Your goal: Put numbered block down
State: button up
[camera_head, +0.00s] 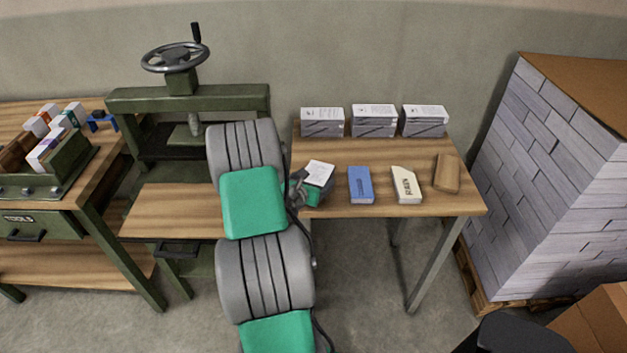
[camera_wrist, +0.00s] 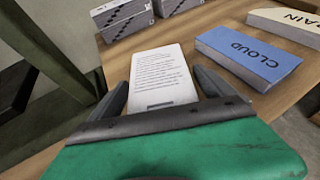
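A block with a white printed top face (camera_head: 319,173) is at the left end of the right-hand table (camera_head: 345,153). In the wrist view the block (camera_wrist: 163,75) lies between the two fingers of my gripper (camera_wrist: 163,82), with a finger against each side. My gripper (camera_head: 304,190) looks shut on it. The print is too small to read, and I can make out no number. The block's underside is hidden, so I cannot tell whether it touches the table.
Right of my gripper are a blue CLOUD block (camera_head: 360,185), a cream block (camera_head: 406,185) and a wooden block (camera_head: 446,173). Three stacks of printed pages (camera_head: 373,121) line the table's back. A green screw press (camera_head: 180,100) stands left. A wrapped pallet (camera_head: 540,170) stands right.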

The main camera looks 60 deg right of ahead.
jog(key=shift+o, duration=0.5)
jog(key=shift+r, duration=0.2)
jog(key=shift+a, duration=0.35)
jog(key=b+v, duration=0.1)
jog(key=v, duration=1)
jog(key=shift+s+a+r, duration=0.1)
jog(key=shift+r, duration=0.05)
jog(key=w+a+r+m+t+y, duration=0.2)
jog(key=w+a+m+y, duration=0.3)
jog(key=a, duration=0.5)
jog(key=w+a+r+m+t+y, duration=0.1)
jog(key=w+a+r+m+y, duration=0.15)
jog(key=w+a+m, duration=0.6)
jog(key=s+a+r+m+y, duration=0.1)
jog(key=s+a+r+y, duration=0.1)
jog(key=a, duration=0.6)
jog(key=s+a+r+m+y, duration=0.2)
jog(key=a, duration=0.7)
jog(key=s+a+r+m+y, duration=0.2)
jog(key=s+a, duration=0.1)
jog(key=a, duration=0.6)
jog(key=shift+r, duration=0.4)
